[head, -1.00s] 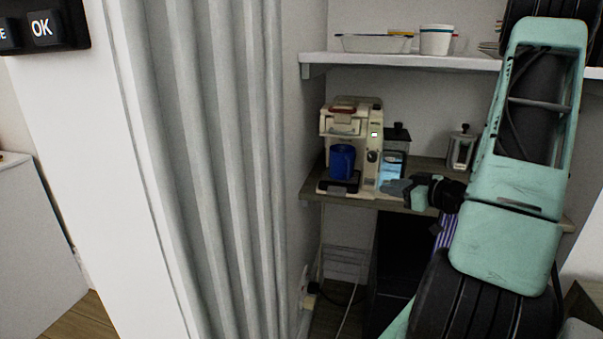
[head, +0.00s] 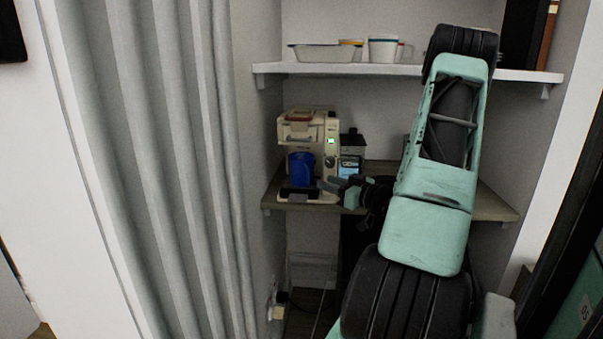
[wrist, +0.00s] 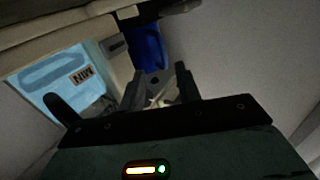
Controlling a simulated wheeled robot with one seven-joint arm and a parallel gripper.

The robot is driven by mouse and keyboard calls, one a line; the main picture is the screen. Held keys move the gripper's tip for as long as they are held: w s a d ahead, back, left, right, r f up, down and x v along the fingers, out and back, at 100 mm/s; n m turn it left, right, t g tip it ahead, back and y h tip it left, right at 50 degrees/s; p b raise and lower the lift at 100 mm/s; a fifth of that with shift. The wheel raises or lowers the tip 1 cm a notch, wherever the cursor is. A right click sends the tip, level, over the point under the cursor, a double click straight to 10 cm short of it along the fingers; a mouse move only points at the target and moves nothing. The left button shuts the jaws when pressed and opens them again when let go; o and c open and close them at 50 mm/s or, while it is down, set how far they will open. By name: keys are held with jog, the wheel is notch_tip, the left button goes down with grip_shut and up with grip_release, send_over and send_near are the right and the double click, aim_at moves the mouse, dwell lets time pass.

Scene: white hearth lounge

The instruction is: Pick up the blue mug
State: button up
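The blue mug (head: 301,168) stands upright in the bay of a cream coffee machine (head: 328,160) on the middle shelf. It also shows in the wrist view (wrist: 150,50), beyond my fingers. My gripper (head: 338,185) is just right of the mug, in front of the machine's lower right side, apart from the mug. In the wrist view my gripper (wrist: 160,88) has its two fingers spread with nothing held between them.
The wooden shelf (head: 487,203) bears the machine and a dark-lidded container (head: 351,152) beside it. A white upper shelf (head: 418,70) holds a glass dish (head: 326,54) and a cup (head: 382,48). A grey pleated curtain (head: 165,150) stands close on the left.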

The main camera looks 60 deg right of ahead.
aim_at(303, 172)
jog(key=shift+w+r+p, duration=0.2)
jog(key=shift+w+p, duration=0.15)
jog(key=shift+w, duration=2.8)
grip_shut()
